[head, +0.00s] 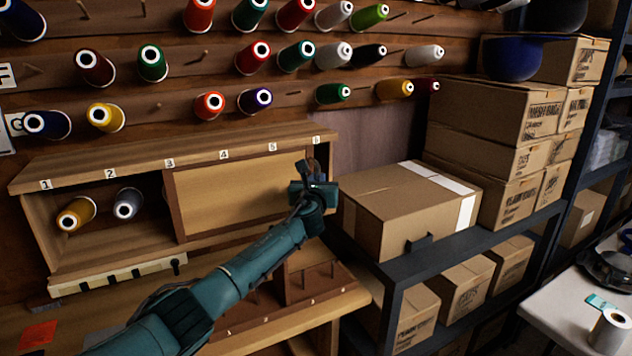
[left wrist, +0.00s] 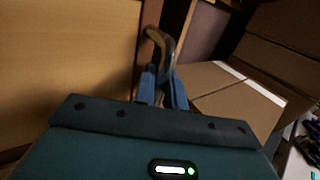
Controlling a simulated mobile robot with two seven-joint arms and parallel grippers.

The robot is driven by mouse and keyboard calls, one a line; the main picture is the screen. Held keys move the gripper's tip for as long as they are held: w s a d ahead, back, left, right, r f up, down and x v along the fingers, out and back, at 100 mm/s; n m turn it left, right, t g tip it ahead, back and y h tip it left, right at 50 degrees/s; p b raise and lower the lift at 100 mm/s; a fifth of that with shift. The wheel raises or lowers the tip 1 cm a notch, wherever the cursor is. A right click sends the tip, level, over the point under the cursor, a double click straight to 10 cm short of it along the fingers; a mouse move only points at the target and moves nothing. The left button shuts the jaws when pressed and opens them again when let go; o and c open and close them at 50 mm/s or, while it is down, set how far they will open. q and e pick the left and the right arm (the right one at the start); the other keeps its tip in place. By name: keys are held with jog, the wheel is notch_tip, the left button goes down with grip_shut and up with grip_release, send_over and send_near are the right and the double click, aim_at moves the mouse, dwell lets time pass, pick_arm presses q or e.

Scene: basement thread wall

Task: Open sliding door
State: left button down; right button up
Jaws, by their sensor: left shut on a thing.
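The sliding door (head: 220,195) is a light wooden panel in a darker frame, set in the wooden cabinet (head: 90,174) on the thread wall. It covers the right part of the cabinet, and the left part stands open. In the left wrist view the door panel (left wrist: 70,60) fills the left side. A curved metal handle (left wrist: 160,42) stands at the panel's right edge. My left gripper (head: 312,178) is at the door's right end, and its blue fingers (left wrist: 161,88) are shut on the handle. My right gripper is not in view.
Two thread spools, one yellow (head: 76,214) and one grey (head: 128,203), lie in the open left compartment. A large cardboard box (head: 400,205) on a dark shelf stands close right of my left gripper. More boxes (head: 490,120) are stacked behind it. Many spools hang on pegs above.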

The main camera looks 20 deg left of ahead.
pick_arm(q)
jog(key=c, duration=1.8)
grip_release()
jog(key=shift+a+f, duration=0.1)
jog(key=p+v, duration=0.1)
jog(key=v, duration=1.2)
jog(key=shift+s, duration=0.1)
